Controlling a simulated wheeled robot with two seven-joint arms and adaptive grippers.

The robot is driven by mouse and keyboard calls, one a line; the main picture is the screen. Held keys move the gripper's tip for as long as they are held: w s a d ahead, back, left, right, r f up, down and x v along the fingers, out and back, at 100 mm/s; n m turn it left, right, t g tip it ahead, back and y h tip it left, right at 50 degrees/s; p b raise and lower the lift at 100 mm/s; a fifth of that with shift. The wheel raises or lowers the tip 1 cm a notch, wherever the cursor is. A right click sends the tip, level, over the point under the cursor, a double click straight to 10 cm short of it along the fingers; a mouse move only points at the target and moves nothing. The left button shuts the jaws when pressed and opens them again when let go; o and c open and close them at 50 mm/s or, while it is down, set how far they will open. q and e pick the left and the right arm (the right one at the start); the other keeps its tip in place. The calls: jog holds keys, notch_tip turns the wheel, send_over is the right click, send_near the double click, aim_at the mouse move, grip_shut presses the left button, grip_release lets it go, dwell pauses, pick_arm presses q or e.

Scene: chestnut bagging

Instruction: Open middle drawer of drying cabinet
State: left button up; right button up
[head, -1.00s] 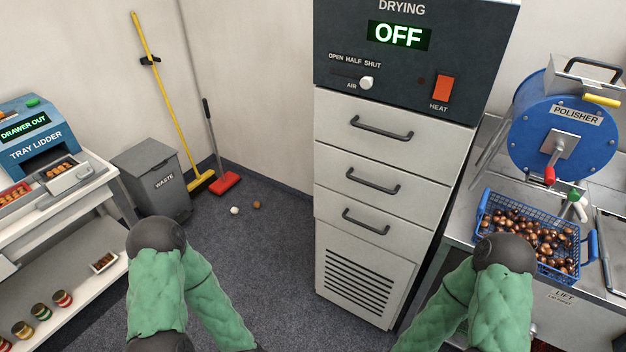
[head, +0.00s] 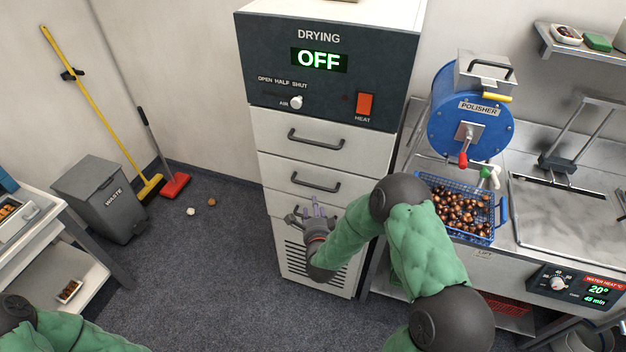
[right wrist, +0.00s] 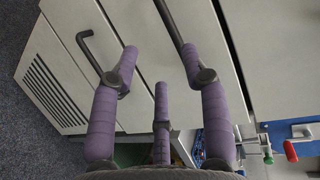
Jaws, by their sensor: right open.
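The drying cabinet (head: 330,75) has a dark top panel reading OFF and three pale drawers above a vented panel. All drawers look shut. The middle drawer's bar handle (head: 316,183) shows in the head view. My right gripper (head: 318,206), with purple fingers, is open and empty in front of the cabinet, just below that handle, partly covering the lowest drawer. The lowest handle (right wrist: 88,46) is beside the left finger. My left gripper is out of view.
Right of the cabinet is a steel counter with a blue polisher (head: 468,118) and a blue basket (head: 428,183) of chestnuts. A waste bin (head: 100,200) and brooms stand at the left. The floor (head: 210,270) before the cabinet is mostly clear.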

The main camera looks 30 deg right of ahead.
aim_at(313, 187)
jog(key=x, duration=0.7)
jog(key=r+x, duration=0.1)
jog(key=x, duration=0.2)
jog(key=shift+w+d+f+b, duration=0.1)
jog(key=shift+w+d+b, duration=0.2)
jog(key=shift+d+b, duration=0.15)
grip_shut()
